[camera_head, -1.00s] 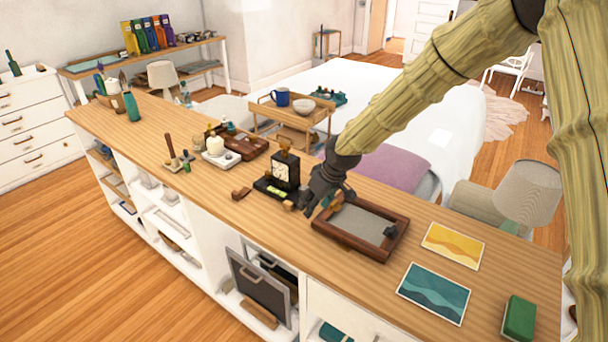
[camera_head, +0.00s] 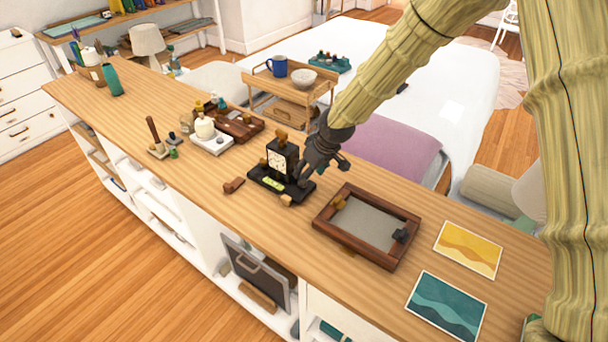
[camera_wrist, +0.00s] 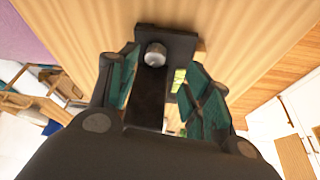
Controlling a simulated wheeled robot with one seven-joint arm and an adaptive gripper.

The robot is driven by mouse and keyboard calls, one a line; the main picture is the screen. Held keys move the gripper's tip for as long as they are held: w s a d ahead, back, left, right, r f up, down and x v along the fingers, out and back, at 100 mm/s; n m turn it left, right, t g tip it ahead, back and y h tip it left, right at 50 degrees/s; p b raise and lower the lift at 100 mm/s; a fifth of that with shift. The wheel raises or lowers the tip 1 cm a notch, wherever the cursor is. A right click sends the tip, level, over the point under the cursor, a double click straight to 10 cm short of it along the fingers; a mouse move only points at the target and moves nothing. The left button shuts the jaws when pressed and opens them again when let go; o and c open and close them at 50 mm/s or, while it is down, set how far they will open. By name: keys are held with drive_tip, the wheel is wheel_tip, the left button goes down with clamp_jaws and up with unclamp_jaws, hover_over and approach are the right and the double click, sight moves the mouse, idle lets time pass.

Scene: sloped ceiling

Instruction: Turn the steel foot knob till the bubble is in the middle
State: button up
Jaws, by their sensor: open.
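A black device with a white dial (camera_head: 278,160) stands on a dark base plate (camera_head: 266,188) on the wooden counter. A green level vial (camera_head: 273,184) lies on the base; it also shows in the wrist view (camera_wrist: 179,77). The bubble is too small to make out. The steel foot knob (camera_wrist: 155,54) is at the end of the base in the wrist view; my gripper hides it in the head view. My gripper (camera_head: 322,172) is open at the device's right end. In the wrist view its fingers (camera_wrist: 158,70) stand either side of the base, with the knob between and beyond them.
A brown framed tray (camera_head: 330,228) lies right of the device, with two prints beyond it. A small wooden block (camera_head: 234,185) lies at the left. A white candle stand (camera_head: 210,143) and a dark wooden tray (camera_head: 240,126) are farther left. Counter in front is clear.

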drive_tip(key=w+f, duration=0.1)
drive_tip(key=f, duration=0.1)
drive_tip(key=w+a+f+p, duration=0.1)
drive_tip(key=f, duration=0.1)
drive_tip(key=w+f, duration=0.2)
drive_tip(key=shift+a+f, duration=0.2)
drive_tip(key=shift+s+a+r, duration=0.15)
drive_tip(key=shift+s+r, duration=0.15)
drive_tip(key=shift+s, duration=0.25)
drive_tip(key=shift+s+a+r, duration=0.1)
drive_tip(key=shift+s+r, duration=0.15)
drive_tip(key=shift+s, duration=0.25)
drive_tip(key=shift+w+f, duration=0.2)
drive_tip(key=shift+w, duration=0.05)
drive_tip(key=shift+w+d+f, duration=0.1)
drive_tip(key=shift+w+f, duration=0.25)
drive_tip(key=c, duration=0.4)
drive_tip(key=shift+w+f, duration=0.1)
drive_tip(key=shift+w, duration=0.05)
drive_tip(key=c, duration=0.3)
drive_tip(key=shift+s+r+p, duration=0.2)
drive_tip(key=shift+r+p, duration=0.05)
drive_tip(key=shift+p, duration=0.05)
drive_tip(key=c, duration=0.3)
